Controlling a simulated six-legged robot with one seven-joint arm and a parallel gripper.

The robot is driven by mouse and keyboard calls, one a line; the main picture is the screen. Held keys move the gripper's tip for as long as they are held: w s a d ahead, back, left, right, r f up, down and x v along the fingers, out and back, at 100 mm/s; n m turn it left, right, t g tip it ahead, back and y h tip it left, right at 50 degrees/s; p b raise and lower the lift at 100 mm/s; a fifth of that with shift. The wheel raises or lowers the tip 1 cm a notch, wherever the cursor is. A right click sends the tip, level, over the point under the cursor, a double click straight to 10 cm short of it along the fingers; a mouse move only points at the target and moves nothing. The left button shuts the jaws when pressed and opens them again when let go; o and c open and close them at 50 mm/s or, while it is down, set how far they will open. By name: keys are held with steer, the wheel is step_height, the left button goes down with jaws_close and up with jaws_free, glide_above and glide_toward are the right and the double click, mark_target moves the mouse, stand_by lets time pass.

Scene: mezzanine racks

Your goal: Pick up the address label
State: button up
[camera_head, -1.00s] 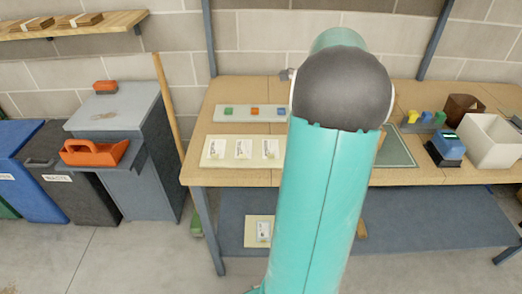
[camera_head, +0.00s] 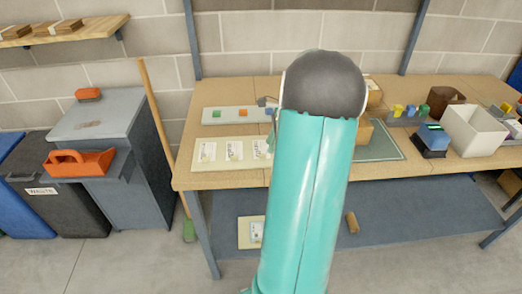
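A cream board (camera_head: 214,166) lies at the left front of the wooden workbench. White printed labels stand on it: one at the left (camera_head: 207,151), one in the middle (camera_head: 233,149), and one at the right (camera_head: 260,148) partly hidden by my arm. The print is too small to tell which is the address label. Another pale card with a label (camera_head: 256,231) lies on the lower shelf, partly behind my arm. My teal arm rises through the middle of the view. My gripper is hidden behind it, so its state does not show.
The workbench (camera_head: 330,181) also bears a grey strip with coloured blocks (camera_head: 220,121), a green mat (camera_head: 390,150), a blue-topped device (camera_head: 432,138) and a white bin (camera_head: 474,130). Left are a broom (camera_head: 155,110), a grey cabinet (camera_head: 130,195) and a waste bin (camera_head: 75,215). Floor in front is clear.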

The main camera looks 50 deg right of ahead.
mark_target(262, 158)
steer(key=x, duration=0.5)
steer(key=shift+w+d, duration=0.15)
steer(key=shift+d, duration=0.05)
jaws_close()
steer(key=shift+r, duration=0.1)
